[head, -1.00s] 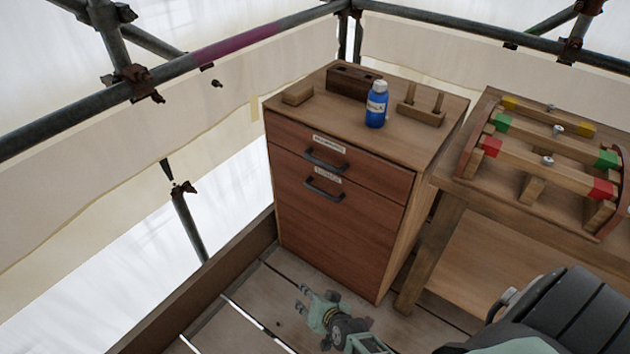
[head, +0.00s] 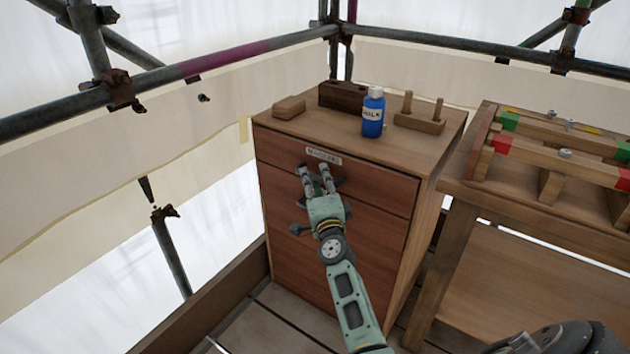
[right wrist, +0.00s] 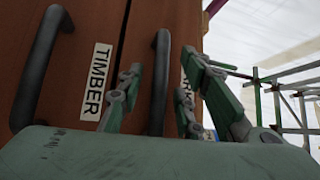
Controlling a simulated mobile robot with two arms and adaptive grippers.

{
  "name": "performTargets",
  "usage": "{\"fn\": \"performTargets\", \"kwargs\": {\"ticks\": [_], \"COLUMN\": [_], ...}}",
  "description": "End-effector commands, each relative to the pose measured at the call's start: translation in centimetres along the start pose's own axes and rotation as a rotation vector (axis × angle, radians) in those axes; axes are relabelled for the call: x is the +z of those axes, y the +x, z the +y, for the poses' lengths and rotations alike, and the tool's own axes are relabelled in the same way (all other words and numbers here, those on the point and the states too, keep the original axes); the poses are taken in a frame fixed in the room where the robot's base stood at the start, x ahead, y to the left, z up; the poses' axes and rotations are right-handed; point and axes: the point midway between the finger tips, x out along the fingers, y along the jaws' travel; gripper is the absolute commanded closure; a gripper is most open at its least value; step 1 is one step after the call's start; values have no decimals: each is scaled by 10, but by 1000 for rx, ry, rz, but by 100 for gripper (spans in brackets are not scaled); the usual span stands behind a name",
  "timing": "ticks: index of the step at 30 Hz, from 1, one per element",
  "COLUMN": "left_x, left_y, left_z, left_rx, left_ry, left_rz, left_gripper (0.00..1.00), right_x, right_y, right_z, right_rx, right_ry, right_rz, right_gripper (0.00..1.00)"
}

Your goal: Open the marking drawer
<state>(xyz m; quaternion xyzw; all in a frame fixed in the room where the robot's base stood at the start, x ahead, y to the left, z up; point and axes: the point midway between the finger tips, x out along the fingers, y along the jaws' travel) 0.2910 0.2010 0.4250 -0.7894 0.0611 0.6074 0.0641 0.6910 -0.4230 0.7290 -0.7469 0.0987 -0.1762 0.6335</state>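The marking drawer (head: 380,187) is the top drawer of a wooden cabinet and is shut. Its white label (head: 323,155) sits above its dark bar handle (right wrist: 160,80). My right gripper (head: 315,170) is at this handle and hides most of it in the head view. In the right wrist view, the open fingers of my right gripper (right wrist: 155,95) stand on either side of the handle; I cannot tell whether they touch it. The drawer below, with the TIMBER label (right wrist: 97,82) and its own handle (right wrist: 40,70), is also shut. My left gripper is not in view.
On the cabinet top (head: 290,124) stand a blue bottle (head: 373,113), a wooden block (head: 289,107), a dark holder (head: 343,97) and a pegged stand (head: 420,122). A workbench (head: 480,196) with a wooden frame stands at the right. Scaffold rails run behind.

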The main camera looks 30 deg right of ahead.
Motion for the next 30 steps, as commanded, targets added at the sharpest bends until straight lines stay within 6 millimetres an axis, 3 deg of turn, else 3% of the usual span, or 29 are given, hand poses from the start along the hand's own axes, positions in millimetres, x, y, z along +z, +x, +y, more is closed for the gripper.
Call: {"fn": "performTargets", "kwargs": {"ticks": [4,13,24,30], "left_x": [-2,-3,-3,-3], "left_y": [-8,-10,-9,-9], "left_z": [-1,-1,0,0], "left_rx": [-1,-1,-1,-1], "left_ry": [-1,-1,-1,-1], "left_rz": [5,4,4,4], "left_gripper": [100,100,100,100], "right_x": [0,0,0,0], "right_y": [12,14,14,14], "right_z": [0,0,1,1], "right_rx": [-1,1,1,1], "right_ry": [-2,-3,-3,-3], "right_rz": [0,0,0,-1], "right_gripper": [67,68,100,100]}}
